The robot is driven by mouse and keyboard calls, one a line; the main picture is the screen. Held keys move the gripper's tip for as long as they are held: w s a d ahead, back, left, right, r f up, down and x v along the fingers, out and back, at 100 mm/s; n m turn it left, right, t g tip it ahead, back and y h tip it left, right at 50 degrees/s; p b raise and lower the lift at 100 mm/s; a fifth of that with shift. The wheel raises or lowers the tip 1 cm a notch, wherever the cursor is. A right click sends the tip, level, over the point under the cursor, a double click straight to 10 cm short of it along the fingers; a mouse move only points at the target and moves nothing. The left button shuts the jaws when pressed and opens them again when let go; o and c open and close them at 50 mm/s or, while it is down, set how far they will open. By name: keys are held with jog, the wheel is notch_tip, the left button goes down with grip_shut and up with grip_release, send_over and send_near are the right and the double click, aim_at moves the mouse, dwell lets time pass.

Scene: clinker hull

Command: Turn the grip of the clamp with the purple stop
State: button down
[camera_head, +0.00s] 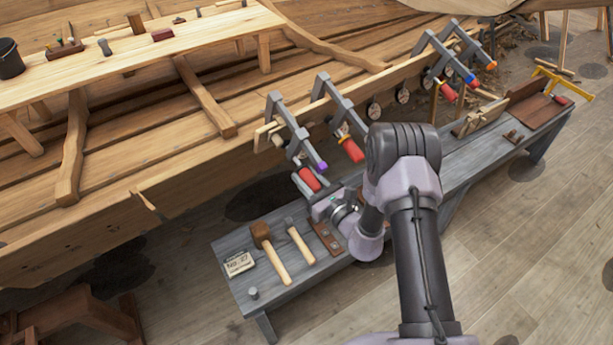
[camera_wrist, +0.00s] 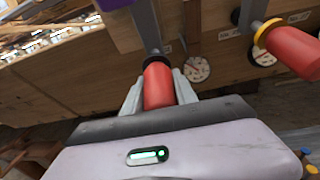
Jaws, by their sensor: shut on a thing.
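The clamp with the purple stop (camera_head: 323,166) is a grey bar clamp hanging on the hull's plank edge, leftmost of several. Its red grip (camera_head: 309,179) points down toward my gripper (camera_head: 318,199). In the wrist view the red grip (camera_wrist: 158,90) stands between the two pale fingers of my gripper (camera_wrist: 158,80), which is shut on it. A black collar tops the grip, and the purple stop (camera_wrist: 112,5) shows at the upper edge. The lower end of the grip is hidden by the gripper body.
A neighbouring clamp with a red grip (camera_head: 352,150) and yellow collar is close on the right, also in the wrist view (camera_wrist: 290,48). More clamps with blue (camera_head: 470,78) and orange (camera_head: 491,65) stops are farther right. A grey bench (camera_head: 225,247) with mallets stands below.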

jog(key=m+g+y, duration=0.1)
jog(key=m+g+y+b, duration=0.1)
jog(key=m+y, duration=0.1)
jog(key=shift+s+a+m, duration=0.15)
jog(key=shift+s+m, duration=0.05)
jog(key=shift+m, duration=0.1)
jog(key=shift+s+a+m+g+y+b, duration=0.15)
jog(key=shift+m+g+y+b, duration=0.55)
jog(key=shift+m+y, duration=0.4)
jog(key=shift+s+r+m+y+b, duration=0.1)
jog(key=shift+m+y+b, duration=0.3)
jog(key=shift+m, duration=0.3)
jog(key=c, duration=1)
grip_release()
jog(key=shift+r, duration=0.15)
jog(key=shift+o, duration=0.2)
jog(key=p+v, duration=0.3)
jog(key=v, duration=1.4)
jog(key=shift+d, duration=0.3)
